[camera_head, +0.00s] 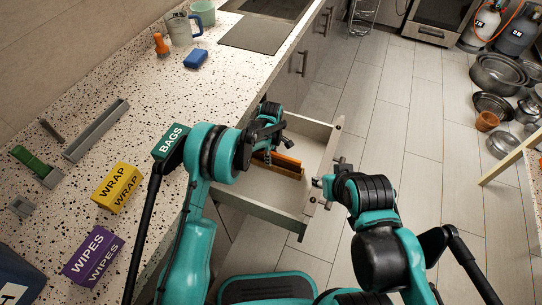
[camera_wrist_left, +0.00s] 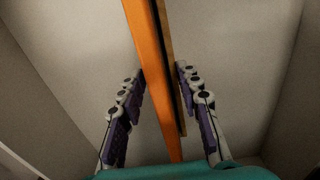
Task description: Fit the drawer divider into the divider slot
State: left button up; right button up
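The orange drawer divider (camera_head: 287,164) stands on edge inside the pulled-out drawer (camera_head: 262,212). In the left wrist view the divider (camera_wrist_left: 158,80) runs lengthwise between my left gripper's fingers (camera_wrist_left: 161,72), with a dark gap and a brown strip along its right side. The fingertips appear to bear on both sides. In the head view my left gripper (camera_head: 274,141) is over the drawer and covers part of the divider. The divider slot cannot be made out clearly. My right gripper (camera_head: 322,184) is at the drawer front, by its handle; its fingers are too small to read.
The speckled counter (camera_head: 125,142) runs along the left, holding a green BAGS box (camera_head: 171,141), a yellow WRAP box (camera_head: 118,187), a purple WIPES box (camera_head: 94,256) and a grey tray (camera_head: 97,130). Pots (camera_head: 497,75) stand at the right. The floor beyond the drawer is clear.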

pick_arm(q)
jog(key=shift+r, duration=0.3)
notch_tip(320, 180, up, 11)
jog(key=p, duration=0.4)
jog(key=s+a+r+m+t, duration=0.2)
jog(key=s+a+r+m, duration=0.15)
jog(key=a+r, duration=0.4)
jog(key=s+a+r+m+t, duration=0.15)
jog(key=s+a+r, duration=0.35)
jog(key=r, duration=0.6)
jog(key=s+a+m+t, duration=0.2)
jog(key=s+a, duration=0.3)
jog(key=s, duration=0.4)
jog(key=s+a+r+m+t, duration=0.1)
jog(key=s+a+m, duration=0.4)
jog(key=s, duration=0.5)
jog(key=shift+a+r+m+t+p, duration=0.15)
jog(key=shift+a+m+t+p, duration=0.15)
jog(key=shift+t, duration=0.05)
